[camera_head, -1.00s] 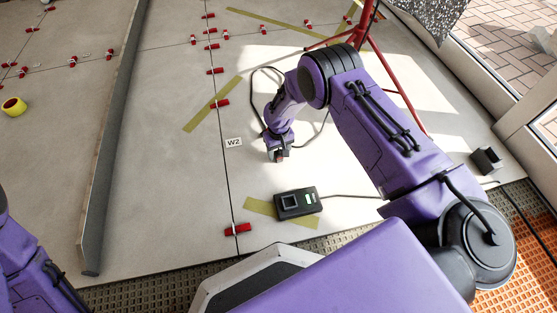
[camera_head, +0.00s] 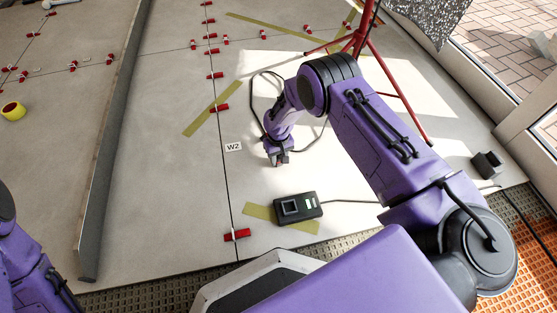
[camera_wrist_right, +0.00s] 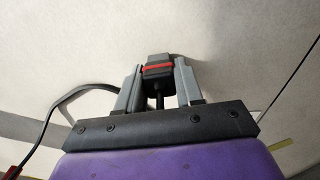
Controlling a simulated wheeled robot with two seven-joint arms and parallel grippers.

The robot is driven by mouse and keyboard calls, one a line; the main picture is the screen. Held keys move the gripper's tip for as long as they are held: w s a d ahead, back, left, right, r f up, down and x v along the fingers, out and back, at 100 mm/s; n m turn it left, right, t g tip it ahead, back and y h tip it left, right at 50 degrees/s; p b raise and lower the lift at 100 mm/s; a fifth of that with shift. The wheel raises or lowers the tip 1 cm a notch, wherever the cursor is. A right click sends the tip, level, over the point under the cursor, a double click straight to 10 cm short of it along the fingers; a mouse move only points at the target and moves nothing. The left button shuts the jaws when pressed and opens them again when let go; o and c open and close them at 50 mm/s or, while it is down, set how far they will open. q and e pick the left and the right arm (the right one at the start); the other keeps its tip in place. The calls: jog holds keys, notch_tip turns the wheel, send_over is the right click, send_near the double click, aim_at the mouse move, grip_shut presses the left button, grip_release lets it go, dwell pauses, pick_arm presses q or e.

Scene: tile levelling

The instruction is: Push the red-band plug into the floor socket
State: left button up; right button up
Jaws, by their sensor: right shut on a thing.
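The plug (camera_wrist_right: 158,73) is black with a red band and sits between the two grey fingers of my right gripper (camera_wrist_right: 157,85) in the right wrist view. The gripper is shut on it. A dark cable runs back from the plug between the fingers. In the head view my right gripper (camera_head: 278,160) is low over the light floor, just above the black box (camera_head: 298,208). That box has a square recess and a small green display; it appears to hold the floor socket. Plug and box are apart. My left arm shows at the lower left, but its gripper is out of view.
A red tripod (camera_head: 361,45) stands behind my right arm, with a cable looping near the gripper. Red clips (camera_head: 237,235) line the tile joints. A long grey bar (camera_head: 110,150) lies left, and a small black block (camera_head: 488,164) sits right. Floor around the W2 label (camera_head: 233,147) is clear.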

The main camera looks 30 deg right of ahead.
aim_at(279, 156)
jog(key=shift+r+p, duration=2.25)
jog(key=shift+r, duration=0.6)
jog(key=shift+f, duration=0.1)
